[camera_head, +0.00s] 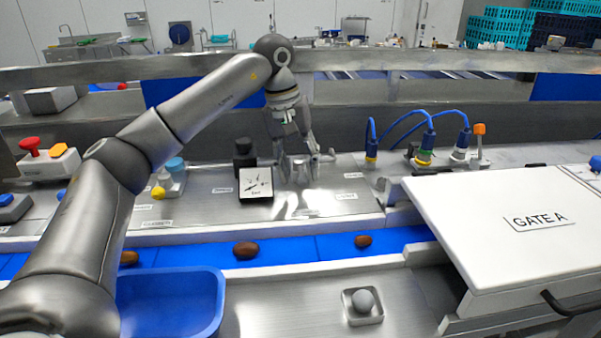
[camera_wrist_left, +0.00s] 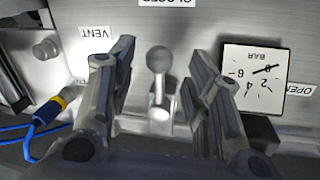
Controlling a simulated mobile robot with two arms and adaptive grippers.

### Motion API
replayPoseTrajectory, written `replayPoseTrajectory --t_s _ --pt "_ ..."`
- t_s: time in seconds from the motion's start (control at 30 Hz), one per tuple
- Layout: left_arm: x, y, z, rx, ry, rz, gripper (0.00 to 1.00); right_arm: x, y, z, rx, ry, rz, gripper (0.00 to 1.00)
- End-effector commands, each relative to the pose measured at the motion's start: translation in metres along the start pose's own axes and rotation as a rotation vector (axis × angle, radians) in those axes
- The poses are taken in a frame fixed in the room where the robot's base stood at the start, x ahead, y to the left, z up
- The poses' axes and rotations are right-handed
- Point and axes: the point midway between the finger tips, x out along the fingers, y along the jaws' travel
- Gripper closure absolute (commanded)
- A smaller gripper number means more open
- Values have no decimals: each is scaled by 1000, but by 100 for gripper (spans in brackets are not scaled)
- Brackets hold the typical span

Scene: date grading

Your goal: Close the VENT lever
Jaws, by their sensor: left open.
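The VENT lever (camera_wrist_left: 159,88), a metal stem with a dark ball knob on a small bright base, stands on the metal panel in the left wrist view. A VENT label (camera_wrist_left: 94,33) sits to its left, an OPEN label (camera_wrist_left: 301,90) to its right and a partly cut-off CLOSED label (camera_wrist_left: 165,2) at the top. My left gripper (camera_head: 301,172) is open over the panel in the head view. In the left wrist view its two fingers stand on either side of the lever, with visible gaps to it. In the head view the gripper largely hides the lever.
A square pressure gauge (camera_head: 256,182) stands close beside the gripper. Blue cables with connectors (camera_head: 424,155) are to the right. In front, a blue belt (camera_head: 310,247) carries dates. A white GATE A cover (camera_head: 500,260) is at right and a blue tray (camera_head: 215,310) at front left.

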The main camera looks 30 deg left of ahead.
Motion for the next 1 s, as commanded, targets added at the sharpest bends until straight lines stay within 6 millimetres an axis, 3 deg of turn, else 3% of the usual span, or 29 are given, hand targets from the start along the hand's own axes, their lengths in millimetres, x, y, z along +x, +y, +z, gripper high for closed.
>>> replayPoseTrajectory --t_s 0.2,0.4,0.63,1.0 --pt "-52 1 -1 0 4 3 54 0 -1 0 1 0 -1 36" --pt "-85 0 -1 -2 3 1 54 0 -1 0 1 1 -1 36" --pt "-98 -1 -1 0 2 1 54 0 -1 0 1 1 -1 36" --pt "-99 -1 -1 -1 1 1 54 0 -1 -1 1 1 -1 36"
